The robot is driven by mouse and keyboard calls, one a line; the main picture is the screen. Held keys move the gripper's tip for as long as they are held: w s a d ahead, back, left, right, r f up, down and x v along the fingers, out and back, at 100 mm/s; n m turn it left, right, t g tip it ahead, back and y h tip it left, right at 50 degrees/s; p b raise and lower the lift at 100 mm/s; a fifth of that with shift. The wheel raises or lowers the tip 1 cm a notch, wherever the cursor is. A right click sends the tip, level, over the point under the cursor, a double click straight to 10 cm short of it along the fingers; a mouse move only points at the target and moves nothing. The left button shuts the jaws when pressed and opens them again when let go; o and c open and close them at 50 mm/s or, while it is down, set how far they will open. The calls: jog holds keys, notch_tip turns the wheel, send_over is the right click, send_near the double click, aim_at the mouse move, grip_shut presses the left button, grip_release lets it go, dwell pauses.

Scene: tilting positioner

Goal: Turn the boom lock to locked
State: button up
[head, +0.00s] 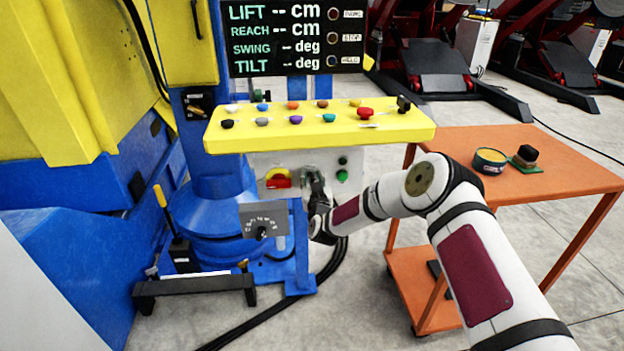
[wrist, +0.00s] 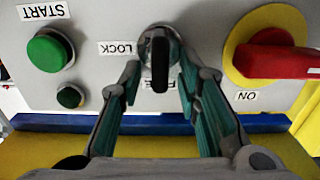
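The boom lock (wrist: 160,62) is a black bar knob on a round silver base, on a light grey panel (head: 262,160). Its bar stands vertical in the wrist view, pointing down to a partly covered label that seems to read FREE. The upside-down LOCK label (wrist: 118,47) is left of the knob. My gripper (wrist: 160,76) has one finger on each side of the bar, with narrow gaps showing, so it looks open around the knob. In the head view my gripper (head: 317,186) is at the panel and hides the knob.
A red switch on a yellow disc (wrist: 275,60) is close right of the knob in the wrist view; a green START button (wrist: 50,50) and a smaller green button (wrist: 70,97) are left. A yellow console (head: 320,133) overhangs the panel. An orange cart (head: 560,180) stands right of it.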

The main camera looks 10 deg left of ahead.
grip_shut()
jog(key=shift+d+m, duration=0.1)
jog(key=shift+m, duration=0.3)
jog(key=m+b, duration=0.2)
jog(key=shift+w+d+f+m, duration=0.1)
jog(key=shift+d+m, duration=0.15)
jog(key=shift+m, duration=0.15)
jog(key=m, duration=0.1)
jog(key=m+b, duration=0.2)
jog(key=shift+w+d+f+m, duration=0.1)
jog(key=shift+d+f+m, duration=0.15)
jog(key=shift+m, duration=0.15)
jog(key=m+b, duration=0.2)
jog(key=m, duration=0.1)
jog(key=f+m+b, duration=0.1)
jog(key=m+b, duration=0.1)
jog(key=m, duration=0.2)
jog(key=m+b, duration=0.2)
jog(key=m, duration=0.1)
jog(key=shift+d+f+b, duration=0.2)
jog(key=shift+d+b, duration=0.1)
jog(key=shift+d, duration=0.1)
jog(key=shift+m, duration=0.4)
